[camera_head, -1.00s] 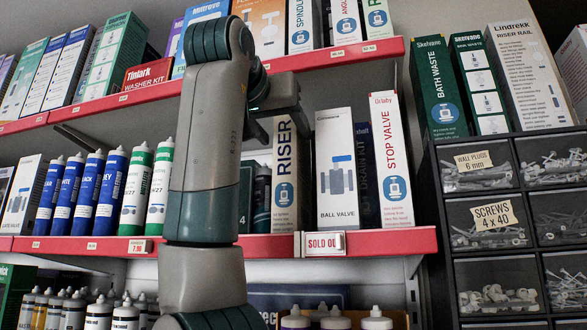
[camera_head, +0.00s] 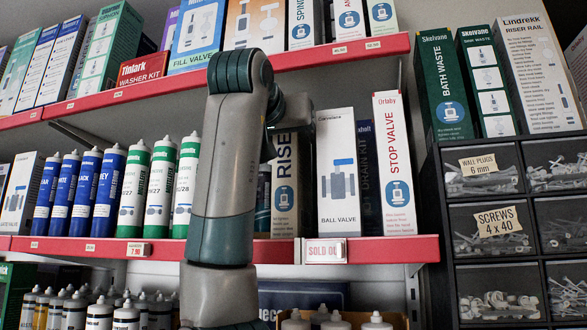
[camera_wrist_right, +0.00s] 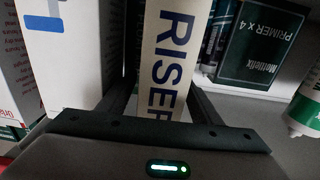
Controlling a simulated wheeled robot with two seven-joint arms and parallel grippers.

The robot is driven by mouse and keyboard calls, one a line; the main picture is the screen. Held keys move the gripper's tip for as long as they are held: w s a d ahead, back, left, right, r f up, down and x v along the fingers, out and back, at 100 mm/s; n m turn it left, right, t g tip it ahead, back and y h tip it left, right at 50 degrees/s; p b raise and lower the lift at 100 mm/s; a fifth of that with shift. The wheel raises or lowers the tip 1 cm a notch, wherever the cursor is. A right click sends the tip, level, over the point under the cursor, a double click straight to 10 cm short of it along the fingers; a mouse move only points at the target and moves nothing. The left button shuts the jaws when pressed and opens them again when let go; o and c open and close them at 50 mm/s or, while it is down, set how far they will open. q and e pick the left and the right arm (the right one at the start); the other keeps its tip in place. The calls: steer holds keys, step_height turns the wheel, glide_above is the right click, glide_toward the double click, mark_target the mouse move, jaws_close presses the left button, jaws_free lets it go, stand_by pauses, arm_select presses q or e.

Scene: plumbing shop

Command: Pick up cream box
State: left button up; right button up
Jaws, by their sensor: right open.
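The cream box (camera_head: 285,195), lettered RISER, stands upright on the middle shelf, partly behind my right arm in the head view. In the right wrist view its lettered face (camera_wrist_right: 175,45) lies between the two fingers of my right gripper (camera_wrist_right: 160,100). That gripper is open, with one finger on each side of the box; I cannot tell whether either touches it. In the head view the fingers are hidden behind my arm. My left gripper is not in view.
A white BALL VALVE box (camera_head: 338,175) stands close right of the cream box, with a STOP VALVE box (camera_head: 395,165) farther right. Green-labelled cartridges (camera_head: 160,190) stand to the left. A red-edged upper shelf (camera_head: 330,53) runs above. A dark PRIMER box (camera_wrist_right: 258,45) shows in the wrist view.

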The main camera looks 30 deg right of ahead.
steer(key=shift+s+a, duration=0.1)
steer(key=shift+a, duration=0.05)
jaws_close()
steer(key=shift+r, duration=0.2)
steer(key=r+b+v, duration=0.2)
steer(key=r+v, duration=0.1)
steer(key=v, duration=1.5)
steer(key=shift+b, duration=0.3)
steer(key=shift+r, duration=0.1)
